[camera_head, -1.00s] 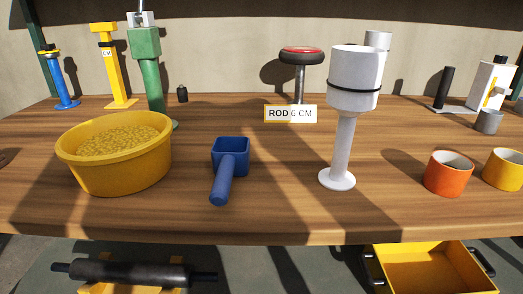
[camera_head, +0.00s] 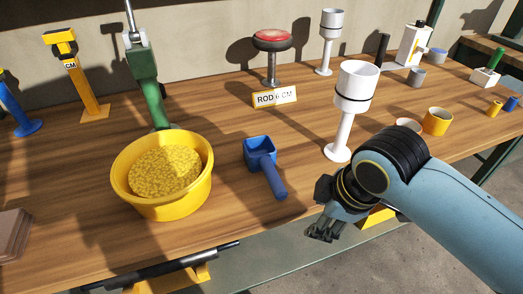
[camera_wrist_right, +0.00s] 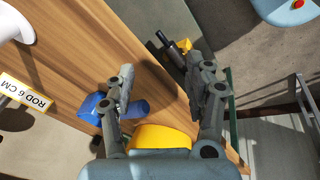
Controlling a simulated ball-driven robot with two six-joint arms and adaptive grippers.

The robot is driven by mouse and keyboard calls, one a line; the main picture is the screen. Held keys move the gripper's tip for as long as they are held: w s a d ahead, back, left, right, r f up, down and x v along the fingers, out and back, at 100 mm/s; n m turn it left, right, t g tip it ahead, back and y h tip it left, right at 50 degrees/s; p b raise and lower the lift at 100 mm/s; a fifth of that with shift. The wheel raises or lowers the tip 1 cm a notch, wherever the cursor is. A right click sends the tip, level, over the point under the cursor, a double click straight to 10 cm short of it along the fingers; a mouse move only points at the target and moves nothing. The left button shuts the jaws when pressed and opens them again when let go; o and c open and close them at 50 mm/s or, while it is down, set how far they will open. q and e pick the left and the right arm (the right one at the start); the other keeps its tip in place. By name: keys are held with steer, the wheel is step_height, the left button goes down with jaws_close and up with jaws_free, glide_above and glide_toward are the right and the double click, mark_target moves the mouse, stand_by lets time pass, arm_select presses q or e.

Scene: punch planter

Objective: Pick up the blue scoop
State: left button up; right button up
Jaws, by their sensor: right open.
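The blue scoop (camera_head: 262,155) lies on the wooden table, its cup toward the back and its handle toward the front edge. It also shows in the wrist view (camera_wrist_right: 92,107), partly behind one finger of my right gripper. My right gripper (camera_head: 325,230) is in front of the table edge, right of the scoop's handle and apart from it. In the wrist view its two fingers (camera_wrist_right: 160,66) are spread with nothing between them. My left gripper is not in view.
A yellow tub (camera_head: 203,188) of yellow grains stands left of the scoop. A white stemmed cup (camera_head: 341,135) stands to its right. A sign reading ROD 6 CM (camera_head: 275,97) is behind. A yellow cup (camera_head: 436,122) is beyond my arm. Bare table surrounds the scoop.

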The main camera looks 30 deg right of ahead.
steer(key=w+r+n+p, duration=0.1)
steer(key=w+r+n, duration=0.35)
steer(key=n, duration=0.45)
steer(key=n+t+y+p, duration=0.2)
steer(key=n, duration=1.2)
glide_toward(274, 171)
steer(key=w, duration=0.2)
steer(key=shift+n, duration=0.4)
steer(key=x, duration=0.5)
steer(key=shift+s+a+f+b, duration=0.2)
steer(key=shift+b, duration=0.15)
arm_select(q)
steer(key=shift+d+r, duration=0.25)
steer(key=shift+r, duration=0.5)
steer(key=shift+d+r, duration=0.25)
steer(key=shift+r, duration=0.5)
arm_select(e)
steer(key=shift+s+f+x, duration=0.1)
steer(key=shift+s+x, duration=0.05)
steer(key=shift+x, duration=0.7)
steer(key=shift+s+f+x, duration=0.1)
steer(key=shift+s+x, duration=0.05)
steer(key=shift+x, duration=0.7)
steer(key=shift+s+f+x, duration=0.1)
steer(key=shift+s+x, duration=0.1)
steer(key=shift+x, duration=0.7)
